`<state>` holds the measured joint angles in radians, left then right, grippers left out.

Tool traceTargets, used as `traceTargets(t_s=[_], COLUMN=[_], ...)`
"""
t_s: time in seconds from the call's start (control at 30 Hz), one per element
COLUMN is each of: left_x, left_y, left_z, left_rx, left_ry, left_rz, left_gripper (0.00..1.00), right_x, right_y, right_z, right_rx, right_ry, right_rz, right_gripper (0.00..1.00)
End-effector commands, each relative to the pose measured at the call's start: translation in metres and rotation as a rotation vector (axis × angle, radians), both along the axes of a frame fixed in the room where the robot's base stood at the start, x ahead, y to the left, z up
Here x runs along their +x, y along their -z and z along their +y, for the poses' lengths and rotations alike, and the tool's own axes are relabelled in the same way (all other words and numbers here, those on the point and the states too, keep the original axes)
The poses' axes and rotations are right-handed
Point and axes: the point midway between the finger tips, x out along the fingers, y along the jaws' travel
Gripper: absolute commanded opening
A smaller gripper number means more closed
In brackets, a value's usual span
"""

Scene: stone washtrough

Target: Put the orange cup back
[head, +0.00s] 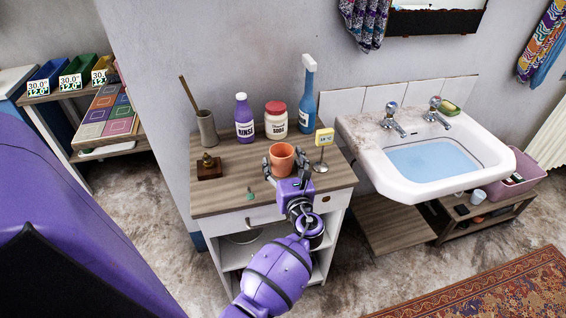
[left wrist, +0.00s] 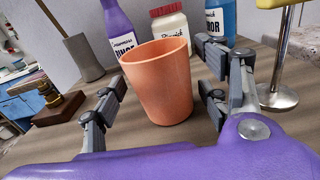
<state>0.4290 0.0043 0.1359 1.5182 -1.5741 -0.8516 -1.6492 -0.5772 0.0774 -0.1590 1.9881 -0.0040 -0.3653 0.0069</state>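The orange cup (head: 281,162) stands upright on the wooden top of a small cabinet (head: 228,197), near its middle. My left gripper (head: 285,170) is at the cup, coming from the front. In the left wrist view the cup (left wrist: 160,88) stands between the two spread fingers. A small gap shows between the cup and each finger, so the gripper looks open and not closed on it. My right gripper is in neither view.
A yellow sign on a stand (head: 324,139) is close right. A brass-and-wood object (head: 208,170) sits left. The sink (head: 365,145) is at right.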

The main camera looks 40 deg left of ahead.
Motion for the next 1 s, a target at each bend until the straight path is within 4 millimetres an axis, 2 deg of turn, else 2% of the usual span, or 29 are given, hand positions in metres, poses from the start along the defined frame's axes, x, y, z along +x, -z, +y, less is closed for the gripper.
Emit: traceTargets(t_s=[0.27,0.47,0.73,1.0], left_x=[0.0,-0.021,-0.059,-0.077], left_y=[-0.006,-0.001,-0.001,-0.003], left_z=[0.0,-0.025,-0.069,-0.09], left_rx=[-0.001,-0.002,-0.004,0.0], left_ry=[0.0,0.001,0.001,0.0], left_rz=[-0.003,0.002,0.002,0.0], left_gripper=[0.68,0.68,0.68,0.68], right_x=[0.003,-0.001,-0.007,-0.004], right_y=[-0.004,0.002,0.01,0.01], right_z=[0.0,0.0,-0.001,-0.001], right_rx=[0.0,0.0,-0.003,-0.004], right_ry=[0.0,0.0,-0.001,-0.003], right_rz=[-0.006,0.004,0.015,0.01], right_gripper=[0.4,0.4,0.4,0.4])
